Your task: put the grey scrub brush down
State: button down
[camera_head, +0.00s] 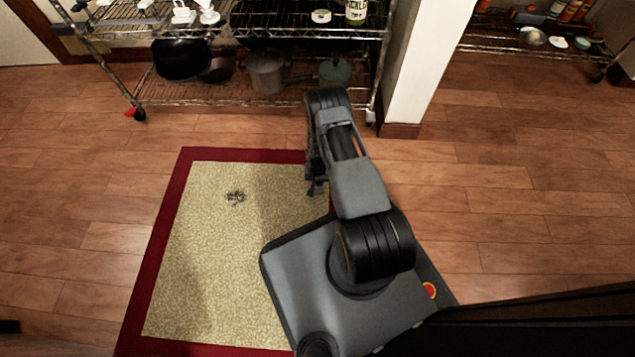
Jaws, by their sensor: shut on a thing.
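My gripper (316,184) shows at the end of my arm, pointing down over the right part of the rug (172,215). My own arm covers much of it from this view. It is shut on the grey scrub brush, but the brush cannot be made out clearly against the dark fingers. How high it is above the rug cannot be told.
A small grey tangled object (236,197) lies on the rug left of my gripper. A wire shelf (215,98) with pots stands at the back, beside a white pillar (422,60). The wood floor (520,190) at right is clear.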

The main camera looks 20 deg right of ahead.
jog(key=shift+f, duration=0.35)
jog(key=c, duration=1)
grip_release()
jog(key=shift+r, duration=0.1)
